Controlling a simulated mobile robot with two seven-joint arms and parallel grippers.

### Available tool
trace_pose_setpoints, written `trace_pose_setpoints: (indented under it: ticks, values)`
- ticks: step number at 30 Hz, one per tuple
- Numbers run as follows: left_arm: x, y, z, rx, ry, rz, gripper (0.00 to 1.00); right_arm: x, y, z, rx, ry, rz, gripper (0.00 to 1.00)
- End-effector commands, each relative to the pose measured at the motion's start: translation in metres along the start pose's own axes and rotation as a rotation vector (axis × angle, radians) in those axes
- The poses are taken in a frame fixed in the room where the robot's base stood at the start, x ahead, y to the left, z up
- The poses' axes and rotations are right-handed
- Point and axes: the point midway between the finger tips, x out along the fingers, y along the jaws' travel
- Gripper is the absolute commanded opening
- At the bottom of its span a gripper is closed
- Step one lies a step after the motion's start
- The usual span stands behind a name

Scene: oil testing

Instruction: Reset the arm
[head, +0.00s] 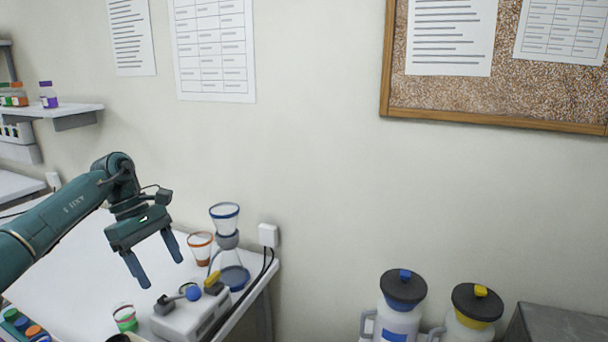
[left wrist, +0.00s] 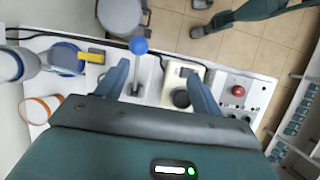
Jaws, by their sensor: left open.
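My left arm comes in from the left in the head view. Its gripper (head: 155,264) is open and empty, held above the white table (head: 68,262) with its fingers pointing down. The left wrist view also shows the open gripper (left wrist: 165,72), with its two fingers apart over a white device and a blue ball knob (left wrist: 138,46). In the head view the white device (head: 190,316) stands below and to the right of the gripper. My right gripper is not seen in the head view. In the left wrist view, a teal arm shows at the top right.
A glass flask with a blue-rimmed funnel (head: 225,217) and an orange-rimmed cup (head: 200,246) stand right of the gripper. A green-banded cup (head: 124,318) is near the front. Black-lidded containers (head: 403,290) stand at lower right. A shelf (head: 60,111) is at left.

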Motion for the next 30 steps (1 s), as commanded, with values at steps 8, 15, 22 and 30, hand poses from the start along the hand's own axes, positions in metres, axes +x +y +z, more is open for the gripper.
trace_pose_setpoints:
  ticks: [8,15,22,30]
  values:
    - [0.116,0.033,0.079,-0.116,-0.353,0.110,0.67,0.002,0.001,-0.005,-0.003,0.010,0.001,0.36]
    - [0.194,0.039,0.183,-0.504,-0.921,0.154,0.67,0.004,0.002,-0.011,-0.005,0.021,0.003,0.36]
    - [0.215,0.027,0.222,-1.176,-1.542,0.029,0.67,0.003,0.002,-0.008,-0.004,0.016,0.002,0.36]
    - [0.259,-0.027,0.162,-2.163,-2.139,-0.325,0.67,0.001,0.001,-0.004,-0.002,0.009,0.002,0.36]
